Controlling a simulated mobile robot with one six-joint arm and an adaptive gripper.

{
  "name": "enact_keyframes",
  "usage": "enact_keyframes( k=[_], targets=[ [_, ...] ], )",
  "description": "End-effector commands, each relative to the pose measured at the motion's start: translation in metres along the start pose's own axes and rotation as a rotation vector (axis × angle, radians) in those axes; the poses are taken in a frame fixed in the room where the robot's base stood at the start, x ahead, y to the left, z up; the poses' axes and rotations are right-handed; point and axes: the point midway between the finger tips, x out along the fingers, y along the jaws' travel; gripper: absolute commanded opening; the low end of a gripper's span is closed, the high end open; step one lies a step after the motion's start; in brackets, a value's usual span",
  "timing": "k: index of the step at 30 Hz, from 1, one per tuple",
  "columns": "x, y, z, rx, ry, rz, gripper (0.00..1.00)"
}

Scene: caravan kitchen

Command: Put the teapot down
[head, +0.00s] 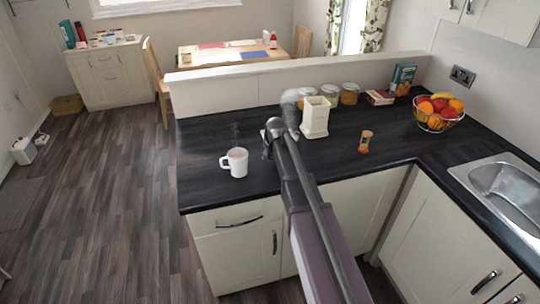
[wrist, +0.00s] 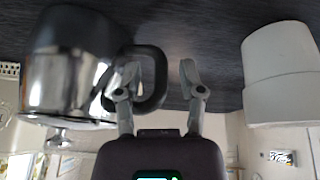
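The teapot (wrist: 66,85) is shiny metal with black parts and a black loop handle (wrist: 162,80). It shows at the left of the wrist view, which is upside down, and appears to stand on the dark counter (wrist: 215,35). My gripper (wrist: 160,75) is open, one finger inside the handle loop and the other outside. Gaps show between the fingers and the handle bar. In the head view my gripper (head: 267,150) is low over the counter and partly hidden by my arm.
A white mug (head: 236,163) stands left of my gripper; a white mug-like shape (wrist: 282,75) shows in the wrist view. A cream canister (head: 315,118) and small tin (head: 365,141) stand to the right. Jars (head: 349,94) line the back. The front left counter is clear.

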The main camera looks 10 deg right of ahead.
Motion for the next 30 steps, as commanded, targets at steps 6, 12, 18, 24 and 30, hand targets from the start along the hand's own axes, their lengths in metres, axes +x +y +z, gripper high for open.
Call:
enact_keyframes(
  k=[6,12,18,24,30],
  targets=[
    [0.0,0.0,0.0,0.0,0.0,0.0,0.52],
    [-0.003,0.0,-0.001,0.0,0.0,0.0,0.52],
    [-0.013,0.0,-0.001,0.0,0.0,0.0,0.52],
    [-0.03,0.0,-0.001,0.0,0.0,0.0,0.52],
    [-0.048,0.0,-0.002,0.0,0.0,0.0,0.52]
  ],
)
